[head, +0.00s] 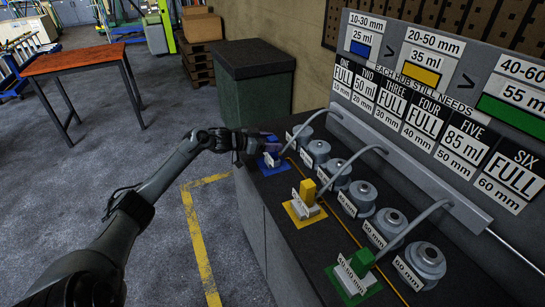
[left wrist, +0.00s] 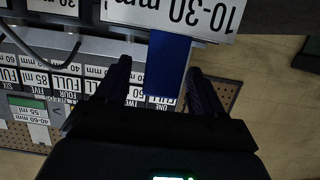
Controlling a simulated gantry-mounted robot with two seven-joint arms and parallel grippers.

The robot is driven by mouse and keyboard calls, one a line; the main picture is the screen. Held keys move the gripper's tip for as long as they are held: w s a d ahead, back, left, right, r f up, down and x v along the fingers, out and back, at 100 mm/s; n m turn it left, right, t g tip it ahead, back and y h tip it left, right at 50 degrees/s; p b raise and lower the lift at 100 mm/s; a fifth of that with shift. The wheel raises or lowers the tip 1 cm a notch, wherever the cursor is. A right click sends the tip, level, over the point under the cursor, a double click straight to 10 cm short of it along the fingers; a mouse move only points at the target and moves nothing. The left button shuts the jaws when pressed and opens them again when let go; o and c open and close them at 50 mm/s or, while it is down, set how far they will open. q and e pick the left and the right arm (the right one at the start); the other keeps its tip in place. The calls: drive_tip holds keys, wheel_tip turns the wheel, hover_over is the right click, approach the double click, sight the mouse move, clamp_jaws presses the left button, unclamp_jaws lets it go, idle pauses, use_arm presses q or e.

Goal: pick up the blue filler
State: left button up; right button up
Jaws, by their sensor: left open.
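The blue filler (head: 271,149) stands on a blue square pad (head: 273,166) at the far left end of the grey counter, partly hidden by my gripper. In the left wrist view its blue block (left wrist: 168,62) and white "10-30 mm" label (left wrist: 180,15) show. My left gripper (head: 262,143) is open at the filler. In the left wrist view its two fingers (left wrist: 158,68) lie on either side of the blue block; I cannot tell whether they touch it. My right gripper is not in view.
A yellow filler (head: 307,191) and a green filler (head: 362,262) stand on matching pads nearer along the counter. Several round grey pots (head: 361,193) with curved grey tubes line its back, below a sign board (head: 420,100). A dark green cabinet (head: 253,90) stands behind the counter's far end.

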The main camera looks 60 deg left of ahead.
use_arm(q)
drive_tip(key=shift+b+x, duration=0.4)
drive_tip(key=shift+x, duration=0.95)
clamp_jaws()
drive_tip(key=shift+r, duration=0.15)
